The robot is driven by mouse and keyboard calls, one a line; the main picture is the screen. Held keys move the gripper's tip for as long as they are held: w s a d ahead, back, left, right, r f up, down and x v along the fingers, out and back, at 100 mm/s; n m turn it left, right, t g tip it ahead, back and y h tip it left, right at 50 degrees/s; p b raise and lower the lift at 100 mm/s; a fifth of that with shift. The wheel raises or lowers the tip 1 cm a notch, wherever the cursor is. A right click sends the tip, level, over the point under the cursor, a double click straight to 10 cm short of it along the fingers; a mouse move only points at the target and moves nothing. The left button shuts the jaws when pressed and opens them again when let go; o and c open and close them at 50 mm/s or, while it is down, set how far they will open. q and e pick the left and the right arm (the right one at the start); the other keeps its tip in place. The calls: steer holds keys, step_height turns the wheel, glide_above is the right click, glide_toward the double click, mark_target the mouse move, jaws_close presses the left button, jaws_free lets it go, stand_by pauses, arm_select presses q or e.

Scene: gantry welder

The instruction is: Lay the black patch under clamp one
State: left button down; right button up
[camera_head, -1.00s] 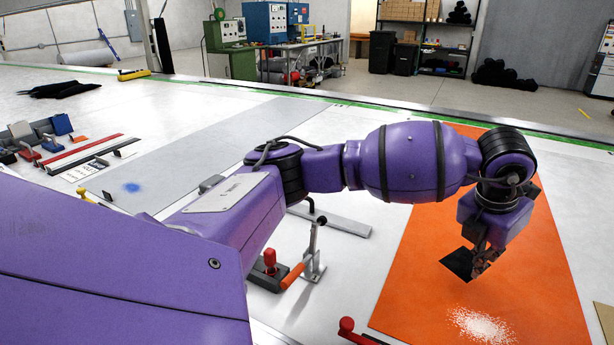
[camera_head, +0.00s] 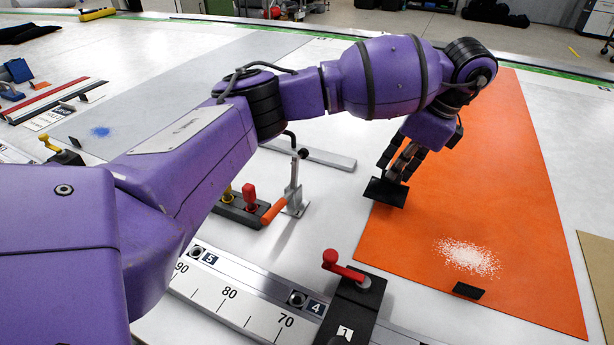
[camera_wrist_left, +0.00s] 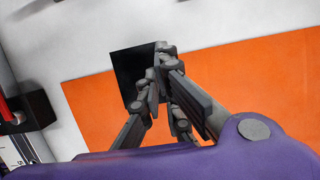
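The black patch (camera_head: 386,193) is a thin dark square at the left edge of the orange sheet (camera_head: 480,200). My left gripper (camera_head: 393,178) points down at it, its fingers closed on the patch's edge. In the left wrist view the patch (camera_wrist_left: 128,72) sticks out past the fingertips (camera_wrist_left: 160,75), overlapping orange sheet and pale table. Its height above the surface is hard to tell. Clamp one is the black block marked 1 (camera_head: 350,310) with a red handle (camera_head: 345,265), nearer and left of the patch. My right gripper is not in view.
A ruled rail (camera_head: 235,300) runs along the near edge to clamp one. A toggle clamp with an orange grip (camera_head: 274,210) stands left of the patch. White powder (camera_head: 467,256) and a small black piece (camera_head: 468,290) lie on the orange sheet.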

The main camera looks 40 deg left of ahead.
arm_select(q)
steer(key=s+a, duration=0.1)
steer(key=a, duration=0.4)
steer(key=s+a+p, duration=0.1)
steer(key=a, duration=0.4)
steer(key=s+a, duration=0.1)
steer(key=a, duration=0.4)
steer(key=shift+s+p, duration=0.3)
steer(key=shift+p, duration=0.1)
steer(key=shift+s+a, duration=0.2)
steer(key=shift+a, duration=0.65)
steer(key=x, duration=0.3)
steer(key=shift+d, duration=0.1)
steer(key=shift+f, duration=0.35)
steer(key=shift+f, duration=0.15)
steer(key=c, duration=2)
jaws_free()
